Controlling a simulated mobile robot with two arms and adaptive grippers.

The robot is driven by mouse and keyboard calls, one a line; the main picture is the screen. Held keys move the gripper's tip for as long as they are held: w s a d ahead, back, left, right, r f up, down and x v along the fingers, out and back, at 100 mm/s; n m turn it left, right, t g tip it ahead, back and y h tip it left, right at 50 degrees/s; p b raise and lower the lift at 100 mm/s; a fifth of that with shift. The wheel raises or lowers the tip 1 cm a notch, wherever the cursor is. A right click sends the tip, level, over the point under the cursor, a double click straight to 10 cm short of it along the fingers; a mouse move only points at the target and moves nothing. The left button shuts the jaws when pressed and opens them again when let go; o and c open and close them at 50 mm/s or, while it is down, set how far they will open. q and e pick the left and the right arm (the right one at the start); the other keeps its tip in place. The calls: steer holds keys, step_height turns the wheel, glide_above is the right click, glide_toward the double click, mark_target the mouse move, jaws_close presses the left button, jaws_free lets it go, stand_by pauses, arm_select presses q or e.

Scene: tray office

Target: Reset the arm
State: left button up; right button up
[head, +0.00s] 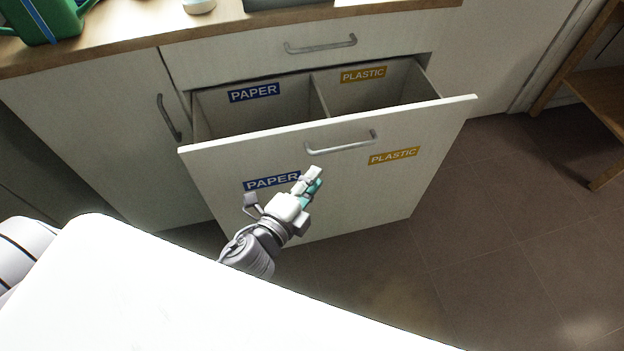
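My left gripper (312,182), white with teal finger pads, is in front of the pulled-out drawer's front panel, near the PAPER label and just below the drawer handle (341,143). The fingers look close together, but the angle hides any gap between them. I see nothing held in them. A gap from the handle shows in the picture; the depth between gripper and panel is hard to judge. My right gripper is not in view.
The open drawer (330,128) has PAPER and PLASTIC compartments, which look empty where visible. A wooden shelf (590,95) stands right. The brown floor (500,230) is clear.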

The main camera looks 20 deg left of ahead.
arm_select(q)
steer(key=s+a+f+n+g+y, duration=0.1)
steer(key=s+a+f+n+g, duration=0.15)
steer(key=f, duration=0.55)
steer(key=s+a+f+n+g+y, duration=0.1)
steer(key=a+f+n+g, duration=0.1)
steer(key=f+n, duration=0.35)
steer(key=s+a+f+n+g+y, duration=0.1)
steer(key=s+a+f+g+y, duration=0.15)
steer(key=f, duration=0.75)
steer(key=s+f+n+g+h, duration=0.1)
steer(key=s+f+n+g, duration=0.55)
steer(key=s+f, duration=0.65)
steer(key=s+a+r+g+p, duration=0.1)
steer(key=s+a+p, duration=0.1)
steer(key=s+p, duration=1.3)
steer(key=shift+s+a+r+n, duration=0.3)
steer(key=shift+s+r+n, duration=0.05)
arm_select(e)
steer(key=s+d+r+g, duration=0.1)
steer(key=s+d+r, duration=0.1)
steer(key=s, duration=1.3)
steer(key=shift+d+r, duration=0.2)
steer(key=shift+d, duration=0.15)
